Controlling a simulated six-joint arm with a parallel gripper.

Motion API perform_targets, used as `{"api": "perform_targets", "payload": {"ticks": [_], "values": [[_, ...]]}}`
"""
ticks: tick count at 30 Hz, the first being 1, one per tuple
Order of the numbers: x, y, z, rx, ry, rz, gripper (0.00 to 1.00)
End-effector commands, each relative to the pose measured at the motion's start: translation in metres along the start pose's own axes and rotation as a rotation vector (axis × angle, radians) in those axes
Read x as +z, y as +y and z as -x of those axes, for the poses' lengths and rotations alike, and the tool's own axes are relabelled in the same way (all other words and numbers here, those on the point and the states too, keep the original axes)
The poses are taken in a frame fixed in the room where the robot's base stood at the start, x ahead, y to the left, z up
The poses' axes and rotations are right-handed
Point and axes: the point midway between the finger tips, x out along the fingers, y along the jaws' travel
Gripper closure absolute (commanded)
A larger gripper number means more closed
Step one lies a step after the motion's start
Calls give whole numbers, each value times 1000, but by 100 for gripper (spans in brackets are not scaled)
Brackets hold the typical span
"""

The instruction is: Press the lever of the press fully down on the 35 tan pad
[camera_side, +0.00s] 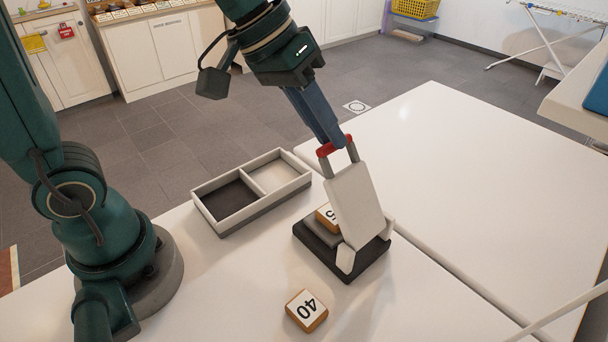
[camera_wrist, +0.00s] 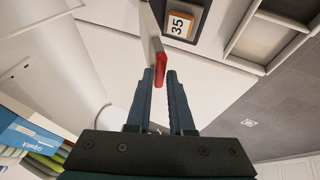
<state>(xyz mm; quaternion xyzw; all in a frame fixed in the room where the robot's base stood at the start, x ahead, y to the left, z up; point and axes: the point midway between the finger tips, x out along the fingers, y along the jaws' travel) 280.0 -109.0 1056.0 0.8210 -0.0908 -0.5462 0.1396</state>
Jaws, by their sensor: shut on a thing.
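The press stands on the white table with a dark square base (camera_side: 318,257). Its light grey lever plate (camera_side: 357,202) is raised and steeply tilted, with a red handle bar (camera_side: 327,150) at its upper end. A tan pad marked 35 (camera_side: 325,215) sits on the base, partly hidden behind the lever; it also shows in the wrist view (camera_wrist: 179,25). My gripper (camera_side: 333,140) is at the top of the lever, its blue fingers shut on the red handle. In the wrist view the red handle (camera_wrist: 161,68) lies between the fingertips.
A tan pad marked 40 (camera_side: 307,310) lies on the table in front of the press. A two-compartment tray (camera_side: 222,231) stands to the left of the press. A seam between the tables runs behind the press. The table to the right is clear.

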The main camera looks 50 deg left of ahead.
Motion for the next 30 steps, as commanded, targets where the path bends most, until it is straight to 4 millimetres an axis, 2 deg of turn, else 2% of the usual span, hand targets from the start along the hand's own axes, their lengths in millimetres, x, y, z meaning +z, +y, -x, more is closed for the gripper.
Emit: {"api": "perform_targets", "payload": {"ticks": [3, 9, 15, 30], "values": [[3, -16, -4, 12, -6, 16, 100], [6, -35, -12, 129, -8, 68, 100], [11, -53, -22, 127, -11, 57, 100], [26, -95, -59, 470, -14, 206, 100]]}}
